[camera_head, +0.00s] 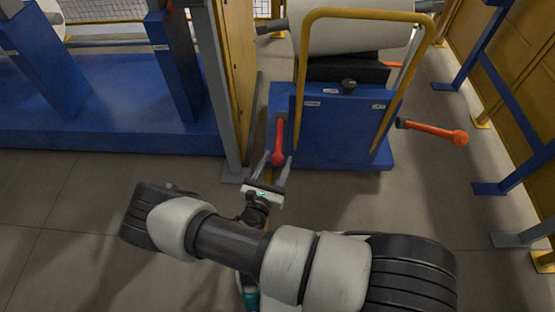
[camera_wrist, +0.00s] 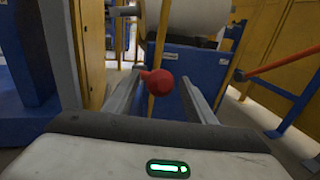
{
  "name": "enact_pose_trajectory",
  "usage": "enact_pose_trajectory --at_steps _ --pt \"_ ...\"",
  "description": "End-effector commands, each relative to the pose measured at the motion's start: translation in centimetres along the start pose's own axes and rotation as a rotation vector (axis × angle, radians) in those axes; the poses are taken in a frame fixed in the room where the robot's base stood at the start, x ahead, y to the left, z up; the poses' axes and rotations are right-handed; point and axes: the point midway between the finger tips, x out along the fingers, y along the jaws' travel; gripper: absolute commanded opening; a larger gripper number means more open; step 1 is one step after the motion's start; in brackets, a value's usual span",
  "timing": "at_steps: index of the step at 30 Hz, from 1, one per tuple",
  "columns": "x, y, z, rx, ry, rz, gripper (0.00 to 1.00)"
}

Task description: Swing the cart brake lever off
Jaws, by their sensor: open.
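A red lever (camera_head: 280,135) stands at the left front of the blue cart (camera_head: 335,135), with a round knob at its lower, near end. The red knob (camera_wrist: 163,81) shows in the wrist view between the fingertips, hiding most of its shaft. My gripper (camera_head: 274,161) is open, with one finger on each side of the knob. In the wrist view the fingers (camera_wrist: 160,84) show gaps beside the knob; I cannot tell whether either touches it. A second, orange-red lever (camera_head: 435,131) sticks out to the cart's right. Which lever is the brake is not marked legibly.
The cart has a yellow hoop handle (camera_head: 300,60) and carries a large pale roll (camera_head: 355,28). A grey and yellow post (camera_head: 222,90) stands close left of my gripper. Blue machine frames (camera_head: 90,130) fill the left. Yellow fencing (camera_head: 520,80) stands right. Floor in front is clear.

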Motion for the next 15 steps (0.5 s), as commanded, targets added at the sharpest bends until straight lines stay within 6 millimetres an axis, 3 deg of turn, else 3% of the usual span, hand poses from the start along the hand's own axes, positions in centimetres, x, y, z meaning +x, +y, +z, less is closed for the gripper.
enact_pose_trajectory --at_steps 4,13,15 --pt "1.09 -0.01 0.0 0.0 -0.001 0.0 0.5" --pt "1.32 0.0 0.04 0.0 0.0 0.001 0.5" --pt "1.31 0.0 0.04 0.0 -0.001 0.001 0.4"
